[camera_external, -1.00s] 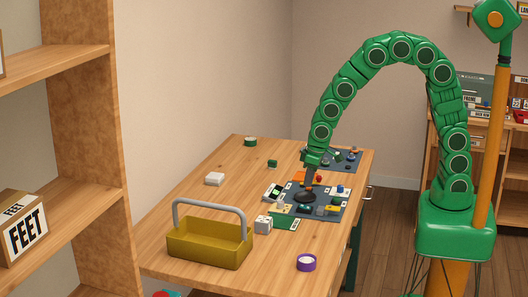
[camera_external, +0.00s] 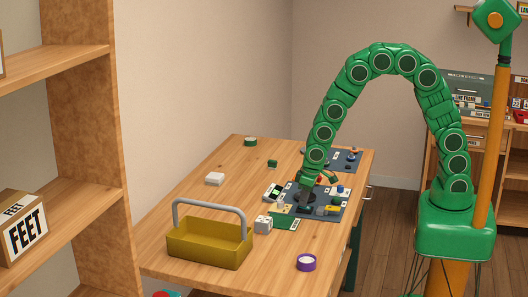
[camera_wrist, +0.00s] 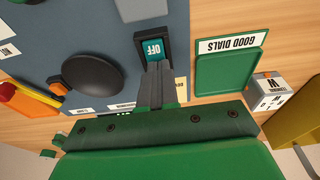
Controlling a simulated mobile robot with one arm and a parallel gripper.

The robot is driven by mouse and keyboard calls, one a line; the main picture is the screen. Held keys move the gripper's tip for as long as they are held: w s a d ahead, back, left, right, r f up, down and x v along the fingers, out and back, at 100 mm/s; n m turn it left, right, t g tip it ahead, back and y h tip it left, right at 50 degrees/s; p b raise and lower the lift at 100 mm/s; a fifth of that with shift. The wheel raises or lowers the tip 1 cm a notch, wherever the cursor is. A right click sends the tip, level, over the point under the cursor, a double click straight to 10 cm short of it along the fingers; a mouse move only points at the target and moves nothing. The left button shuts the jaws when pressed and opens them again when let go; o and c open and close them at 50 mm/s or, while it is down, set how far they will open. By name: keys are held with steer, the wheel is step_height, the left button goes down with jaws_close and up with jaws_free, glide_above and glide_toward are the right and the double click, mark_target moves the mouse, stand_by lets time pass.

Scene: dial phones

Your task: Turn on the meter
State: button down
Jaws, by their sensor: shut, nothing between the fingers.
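The wrist view shows a dark rocker switch (camera_wrist: 153,48) with a teal face reading OFF, upside down in the picture. My gripper (camera_wrist: 157,68) is shut and empty, with its fingertips at the lower edge of the switch; I cannot tell whether they touch it. The switch sits on a dark blue-grey mat (camera_wrist: 90,25). In the external view my gripper (camera_external: 304,190) is low over the mat (camera_external: 330,211), partly hidden by the arm. A small device with a green screen (camera_external: 273,191), perhaps the meter, stands at the mat's left edge.
A black round knob (camera_wrist: 93,76) is left of my fingers. A yellow toolbox (camera_external: 208,243) and a purple round container (camera_external: 306,262) stand on the table's near part.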

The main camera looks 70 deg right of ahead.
mark_target(311, 211)
stand_by(0.3)
steer(key=shift+w+f+g, duration=0.3)
steer(key=shift+f+g, duration=0.1)
steer(key=shift+g, duration=0.2)
steer(key=shift+w+f+g, duration=0.15)
steer(key=shift+f+g, duration=0.4)
steer(key=shift+g, duration=0.65)
steer(key=shift+s+f, duration=0.1)
steer(key=shift+s, duration=0.2)
steer(key=shift+s+d+f+g, duration=0.15)
steer(key=shift+s+g, duration=0.15)
steer(key=shift+s, duration=1.15)
steer(key=shift+t, duration=0.4)
steer(key=w+r, duration=0.1)
steer(key=r, duration=0.2)
steer(key=w+r, duration=0.1)
steer(key=r, duration=0.1)
steer(key=shift+w+r, duration=0.15)
steer(key=shift+w, duration=0.2)
step_height(311, 211, up, 11)
steer(key=w, duration=0.1)
steer(key=shift+w+a+f, duration=0.2)
steer(key=shift+w, duration=0.15)
